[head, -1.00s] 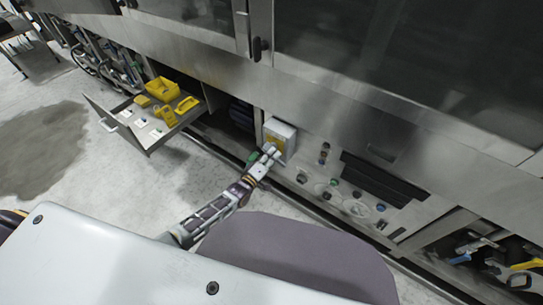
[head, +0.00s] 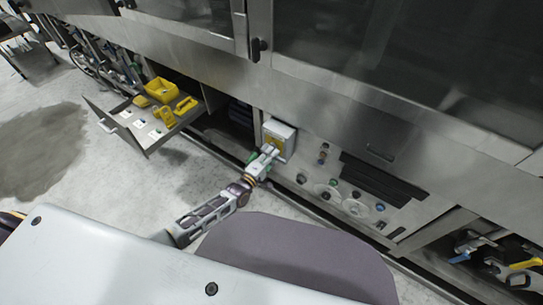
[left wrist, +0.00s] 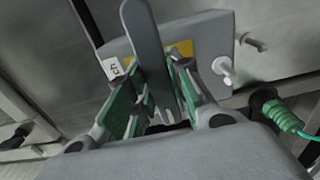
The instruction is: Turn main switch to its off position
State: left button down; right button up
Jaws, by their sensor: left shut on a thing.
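The main switch is a grey box (head: 281,129) with a yellow plate, fixed low on the machine front; it also shows in the left wrist view (left wrist: 206,38). Its grey handle (left wrist: 147,40) stands out from the yellow plate, long and rounded at the end. My left gripper (head: 271,153) is at the front of the box. In the left wrist view its green-padded fingers (left wrist: 157,85) are on either side of the handle and shut on it. The fingers partly hide the handle's base. My right gripper is not in view.
An open drawer (head: 142,146) with yellow bins and parts juts out at left. Several knobs and buttons sit on the panel (head: 335,180) right of the box. A green cable plug (left wrist: 283,118) is close to the gripper's right. Tools lie in an open bay (head: 500,262) at right.

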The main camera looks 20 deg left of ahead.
pick_arm(q)
jog(key=c, duration=1.3)
grip_release()
jog(key=shift+s, duration=0.15)
jog(key=shift+v, duration=5.9)
